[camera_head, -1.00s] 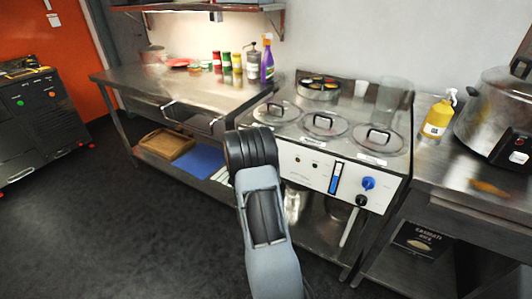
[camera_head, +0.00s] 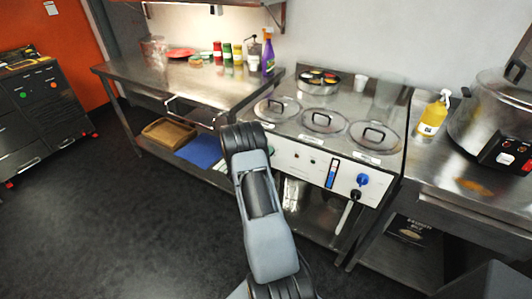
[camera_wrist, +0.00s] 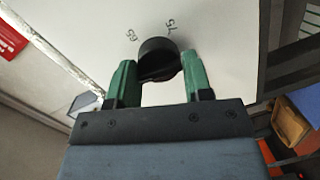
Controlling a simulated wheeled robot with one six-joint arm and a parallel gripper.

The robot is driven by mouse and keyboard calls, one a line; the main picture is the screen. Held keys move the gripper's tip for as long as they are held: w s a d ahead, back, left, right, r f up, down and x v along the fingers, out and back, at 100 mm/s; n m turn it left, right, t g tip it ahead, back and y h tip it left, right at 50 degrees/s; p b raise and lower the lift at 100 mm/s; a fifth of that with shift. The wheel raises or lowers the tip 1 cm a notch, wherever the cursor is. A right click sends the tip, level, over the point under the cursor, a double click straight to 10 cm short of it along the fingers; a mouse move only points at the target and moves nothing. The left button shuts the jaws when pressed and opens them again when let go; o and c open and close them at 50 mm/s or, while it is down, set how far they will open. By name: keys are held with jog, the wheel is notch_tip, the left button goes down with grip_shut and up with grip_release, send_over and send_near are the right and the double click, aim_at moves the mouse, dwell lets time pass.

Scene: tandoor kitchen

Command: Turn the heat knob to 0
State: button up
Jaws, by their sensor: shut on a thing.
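A black round knob (camera_wrist: 158,56) sits on a pale panel in the wrist view, with printed marks that look like 65 and 75 beside it. My gripper (camera_wrist: 158,78) has its two green fingers on either side of the knob, shut on it. The tip of the knob's pointer and its zero mark cannot be made out. In the head view my arm covers the left end of the cooker's front panel (camera_head: 310,170), so the knob is hidden there. Only a small green bit of my gripper (camera_head: 270,150) shows beside the arm.
The panel also carries a blue knob (camera_head: 362,180) and a black one (camera_head: 356,195) at its right. Lidded wells (camera_head: 323,121) are on top. A steel table (camera_head: 190,85) stands left, and a counter with a large cooker (camera_head: 495,120) stands right. The floor at left is clear.

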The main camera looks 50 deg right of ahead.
jog(key=shift+n, duration=0.6)
jog(key=o, duration=0.9)
jog(key=shift+c, duration=0.2)
jog(key=s+a+r, duration=0.1)
jog(key=a, duration=1.2)
jog(key=shift+s+a+r, duration=0.15)
jog(key=shift+s+a, duration=0.15)
jog(key=shift+s, duration=0.1)
